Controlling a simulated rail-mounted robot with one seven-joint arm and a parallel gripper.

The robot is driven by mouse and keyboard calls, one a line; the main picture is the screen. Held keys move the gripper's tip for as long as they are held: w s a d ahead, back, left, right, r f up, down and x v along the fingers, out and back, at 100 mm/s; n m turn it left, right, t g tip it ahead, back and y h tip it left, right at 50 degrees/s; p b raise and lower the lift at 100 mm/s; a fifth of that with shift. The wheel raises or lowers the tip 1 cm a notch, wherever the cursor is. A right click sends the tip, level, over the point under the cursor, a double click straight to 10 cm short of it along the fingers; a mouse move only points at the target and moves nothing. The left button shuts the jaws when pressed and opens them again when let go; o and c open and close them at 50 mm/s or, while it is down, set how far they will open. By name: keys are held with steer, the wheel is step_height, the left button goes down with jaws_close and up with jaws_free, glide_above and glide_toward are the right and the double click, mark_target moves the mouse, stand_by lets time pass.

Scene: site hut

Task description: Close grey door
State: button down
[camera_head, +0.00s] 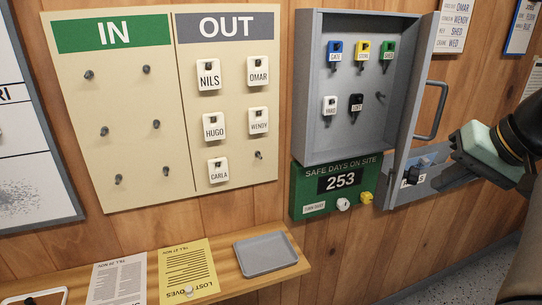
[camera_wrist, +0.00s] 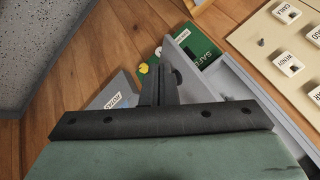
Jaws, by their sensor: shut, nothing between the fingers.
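The grey door (camera_head: 415,100) of the grey key cabinet (camera_head: 313,85) stands open, jutting out from the cabinet's right side, with a grey bar handle (camera_head: 433,108) on its outer face. I cannot tell whether the fingertips touch the door.
Several keys hang inside the cabinet. Below it is a green safe-days sign (camera_head: 310,190) with white and yellow knobs. A grey labelled holder (camera_wrist: 120,97) is left of my fingers in the wrist view. The IN/OUT board (camera_head: 130,120) and a wooden shelf (camera_head: 290,240) are farther left.

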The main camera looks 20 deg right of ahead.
steer(key=s+d+r, duration=0.2)
steer(key=s+d, duration=0.1)
steer(key=s, duration=0.1)
steer(key=w+a+f+p, duration=0.1)
steer(key=w+a+f, duration=0.2)
steer(key=w+f, duration=0.4)
steer(key=shift+w+f+m+h, duration=0.3)
steer(key=shift+w, duration=0.9)
steer(key=shift+w+a, duration=0.1)
